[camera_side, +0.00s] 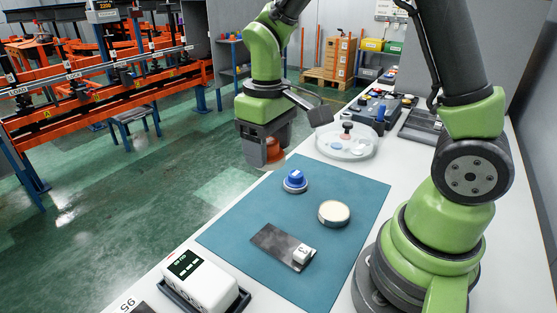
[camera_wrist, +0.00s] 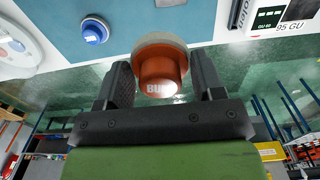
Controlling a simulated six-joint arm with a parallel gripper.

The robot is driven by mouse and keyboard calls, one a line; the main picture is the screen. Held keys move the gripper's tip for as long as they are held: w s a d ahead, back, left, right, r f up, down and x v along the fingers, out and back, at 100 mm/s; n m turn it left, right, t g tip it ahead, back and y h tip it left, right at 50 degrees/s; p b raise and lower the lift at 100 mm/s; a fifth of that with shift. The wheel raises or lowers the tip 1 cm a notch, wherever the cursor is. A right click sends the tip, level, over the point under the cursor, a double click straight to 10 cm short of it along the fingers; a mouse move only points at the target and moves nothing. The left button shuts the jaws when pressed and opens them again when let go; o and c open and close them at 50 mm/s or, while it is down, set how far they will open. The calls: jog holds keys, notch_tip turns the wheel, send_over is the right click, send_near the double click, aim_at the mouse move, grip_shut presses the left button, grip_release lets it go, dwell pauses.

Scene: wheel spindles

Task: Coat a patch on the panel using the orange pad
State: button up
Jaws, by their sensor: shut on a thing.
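My gripper (camera_side: 268,151) is shut on the orange pad (camera_side: 275,151), held in the air near the table's left edge, beyond the blue mat. In the wrist view the orange pad (camera_wrist: 162,70) sits between both fingers, with a pale rim at its far end. The dark grey panel (camera_side: 270,240) lies flat on the mat, apart from my gripper. A round tin (camera_side: 334,212) with a cream top stands on the mat behind the panel.
A blue-knobbed pad (camera_side: 295,181) stands on the teal mat (camera_side: 235,235); it also shows in the wrist view (camera_wrist: 94,32). A clear round dish (camera_side: 362,153) stands behind the mat. A white meter (camera_side: 200,283) is at the front.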

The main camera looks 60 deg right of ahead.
jog(key=s+d+f, duration=0.3)
jog(key=d+f, duration=0.1)
jog(key=d, duration=0.2)
send_over(335, 211)
notch_tip(335, 211, down, 4)
jog(key=shift+f, duration=3.05)
jog(key=shift+f, duration=0.55)
notch_tip(335, 211, up, 7)
jog(key=shift+w+a, duration=0.1)
dwell(0.5)
